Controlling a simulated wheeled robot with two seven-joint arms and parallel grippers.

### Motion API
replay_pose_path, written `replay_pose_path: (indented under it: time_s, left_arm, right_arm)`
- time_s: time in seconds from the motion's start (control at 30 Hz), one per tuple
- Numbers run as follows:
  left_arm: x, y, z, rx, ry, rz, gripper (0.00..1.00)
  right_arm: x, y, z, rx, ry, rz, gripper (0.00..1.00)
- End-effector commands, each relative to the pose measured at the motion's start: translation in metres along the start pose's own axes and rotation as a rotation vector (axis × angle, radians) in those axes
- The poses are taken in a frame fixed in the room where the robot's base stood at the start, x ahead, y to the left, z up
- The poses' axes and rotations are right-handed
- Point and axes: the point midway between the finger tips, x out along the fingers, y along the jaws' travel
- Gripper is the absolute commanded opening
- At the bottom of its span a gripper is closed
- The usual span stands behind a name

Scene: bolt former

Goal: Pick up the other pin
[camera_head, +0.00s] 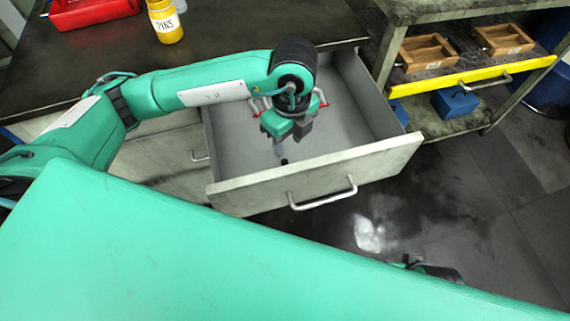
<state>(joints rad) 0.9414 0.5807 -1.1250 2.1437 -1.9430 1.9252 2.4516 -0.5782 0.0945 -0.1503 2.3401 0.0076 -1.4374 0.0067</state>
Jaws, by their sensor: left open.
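My left gripper (291,141) reaches down into an open grey drawer (235,188). It is open, with its grey fingers pointing down. A small dark object (284,162) lies on the drawer floor just below the fingertips. It may be a pin, but it is too small to tell, and no other pin can be made out. A yellow bottle (165,22) labelled PINS stands on the dark workbench (225,45) at the top left.
A red bin (95,12) sits beside the bottle. The drawer's front panel and handle (322,194) stand between it and the open floor. At the right, a shelf unit with a yellow edge (475,75) holds wooden boxes (427,52) and blue objects (455,103).

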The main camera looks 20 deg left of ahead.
Motion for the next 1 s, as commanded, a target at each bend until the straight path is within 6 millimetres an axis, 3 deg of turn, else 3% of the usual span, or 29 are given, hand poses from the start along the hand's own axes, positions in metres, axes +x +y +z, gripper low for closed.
replay_pose_path:
  time_s: [0.13, 0.43, 0.7, 1.0]
  left_arm:
    - [0.030, 0.000, 0.000, -0.001, 0.001, 0.002, 0.42]
    - [0.054, -0.001, 0.003, -0.001, -0.001, 0.001, 0.42]
    - [0.092, -0.004, 0.009, 0.000, 0.001, 0.001, 0.42]
    - [0.098, -0.004, 0.009, 0.000, 0.000, -0.001, 0.42]
  right_arm:
    - [-0.006, 0.000, 0.000, 0.000, 0.008, 0.001, 0.73]
    - [-0.012, 0.000, -0.001, 0.000, 0.015, 0.001, 0.73]
    - [-0.019, 0.000, -0.003, -0.002, 0.024, 0.001, 0.73]
    - [-0.026, 0.000, -0.004, -0.001, 0.033, 0.001, 0.73]
